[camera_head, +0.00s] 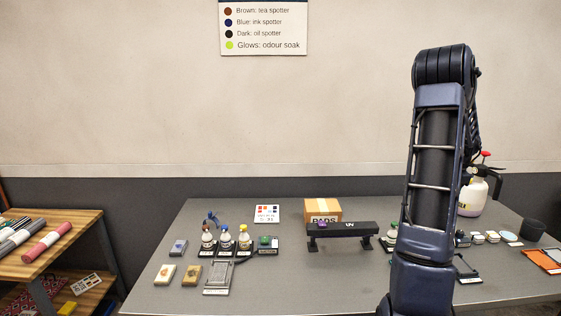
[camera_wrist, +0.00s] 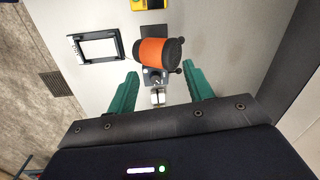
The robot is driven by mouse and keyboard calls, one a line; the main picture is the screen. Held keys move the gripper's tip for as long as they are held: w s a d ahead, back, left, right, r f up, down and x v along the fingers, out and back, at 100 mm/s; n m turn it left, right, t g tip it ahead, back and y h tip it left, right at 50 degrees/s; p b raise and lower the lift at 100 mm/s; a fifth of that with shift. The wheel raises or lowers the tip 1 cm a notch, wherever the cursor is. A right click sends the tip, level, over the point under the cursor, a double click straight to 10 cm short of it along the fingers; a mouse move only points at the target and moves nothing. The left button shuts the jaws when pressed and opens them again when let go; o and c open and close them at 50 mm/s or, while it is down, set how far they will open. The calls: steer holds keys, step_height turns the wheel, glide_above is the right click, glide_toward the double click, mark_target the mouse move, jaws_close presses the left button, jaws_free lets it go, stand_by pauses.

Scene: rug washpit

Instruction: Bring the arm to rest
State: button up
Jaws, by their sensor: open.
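My arm (camera_head: 432,170) stands raised and bent at the right of the head view, in front of the table (camera_head: 330,280). Its end is not visible in that view. In the wrist view my gripper (camera_wrist: 158,70) shows two green fingers, spread apart with nothing held. An orange and black cylinder (camera_wrist: 155,52) lies beyond the fingertips, with a small grey piece below it showing between the fingers. How far away it is I cannot tell.
Several bottles (camera_head: 225,238) stand at the table's left, beside a cardboard box (camera_head: 322,209) and a black bench-like stand (camera_head: 342,230). A spray bottle (camera_head: 474,195) is behind my arm. A wooden shelf (camera_head: 40,262) holds rolls at far left. The wrist view shows a black frame (camera_wrist: 99,46).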

steer(key=s+a+r+n+t, duration=0.1)
steer(key=s+a+r+n, duration=0.25)
steer(key=a, duration=0.45)
steer(key=s+a+r+n, duration=0.2)
steer(key=a+r, duration=0.3)
steer(key=a, duration=0.3)
steer(key=s+a+r+n+t, duration=0.1)
steer(key=s+a+r+n, duration=0.2)
steer(key=a, duration=0.5)
steer(key=s+a+r+n+t, duration=0.1)
steer(key=s+a+n, duration=0.6)
steer(key=s+a, duration=0.9)
steer(key=s, duration=0.3)
steer(key=shift+s+a+r+n+t+h, duration=0.25)
steer(key=shift+s+a+n+t+h, duration=0.05)
steer(key=shift+s+a+n, duration=0.05)
